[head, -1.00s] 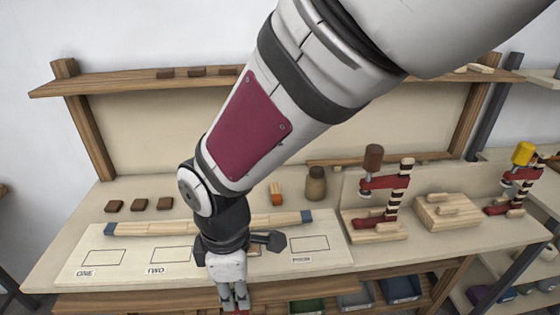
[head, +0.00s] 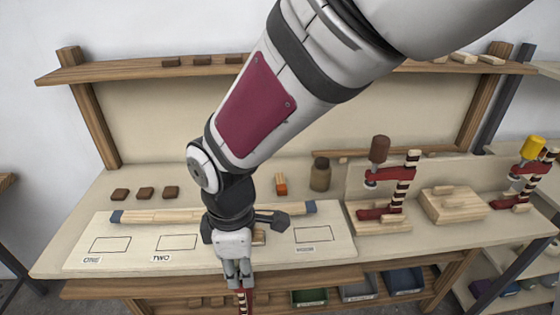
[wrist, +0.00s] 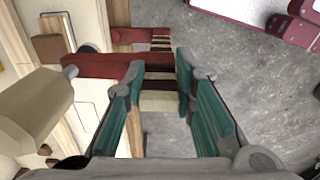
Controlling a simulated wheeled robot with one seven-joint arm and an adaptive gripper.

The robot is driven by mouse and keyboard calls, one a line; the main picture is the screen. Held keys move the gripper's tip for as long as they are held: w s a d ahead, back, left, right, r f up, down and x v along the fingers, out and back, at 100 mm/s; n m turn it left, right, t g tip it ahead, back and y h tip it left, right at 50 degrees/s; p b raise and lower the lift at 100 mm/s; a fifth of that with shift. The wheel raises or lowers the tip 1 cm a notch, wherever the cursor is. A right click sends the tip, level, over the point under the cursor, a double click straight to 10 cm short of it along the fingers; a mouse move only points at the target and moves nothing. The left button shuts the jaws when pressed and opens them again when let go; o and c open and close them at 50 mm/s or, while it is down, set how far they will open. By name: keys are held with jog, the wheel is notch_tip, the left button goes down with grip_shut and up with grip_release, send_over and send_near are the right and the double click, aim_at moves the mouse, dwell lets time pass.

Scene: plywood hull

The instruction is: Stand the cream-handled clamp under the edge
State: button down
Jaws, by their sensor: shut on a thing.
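My gripper (head: 238,282) is at the front edge of the bench and shut on the striped bar of the cream-handled clamp. In the head view only a narrow red and striped part of the clamp (head: 244,300) shows below the fingers. In the wrist view the bar is between the teal fingers (wrist: 160,88). The clamp's red arm (wrist: 100,66) reaches left to a grey screw and a large cream handle (wrist: 35,108). Another red jaw (wrist: 140,35) shows farther off. The bench top (head: 110,263) carries a pale board with labelled outlines; whether the clamp touches the edge I cannot tell.
A blue-ended wooden strip (head: 160,217) lies across the board behind my gripper. A brown-handled clamp (head: 385,190) stands to the right, beside a wooden block (head: 452,205); a yellow-handled clamp (head: 525,170) is farther right. Bins (head: 310,297) sit on the shelf below. Grey floor lies in front.

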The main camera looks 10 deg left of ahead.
jog(key=shift+w+a, duration=0.2)
jog(key=shift+w, duration=0.45)
jog(key=shift+w+a, duration=0.15)
jog(key=shift+w, duration=0.6)
jog(key=shift+w+a+b, duration=0.2)
jog(key=shift+w+b, duration=0.05)
jog(key=shift+w, duration=0.5)
jog(key=shift+w+a+b, duration=0.15)
jog(key=shift+w+b, duration=0.1)
jog(key=shift+w, duration=0.55)
jog(key=shift+w+a+b, duration=0.2)
jog(key=shift+w+b, duration=0.05)
jog(key=shift+w, duration=0.5)
jog(key=c, duration=1.2)
grip_release()
jog(key=shift+c, duration=0.2)
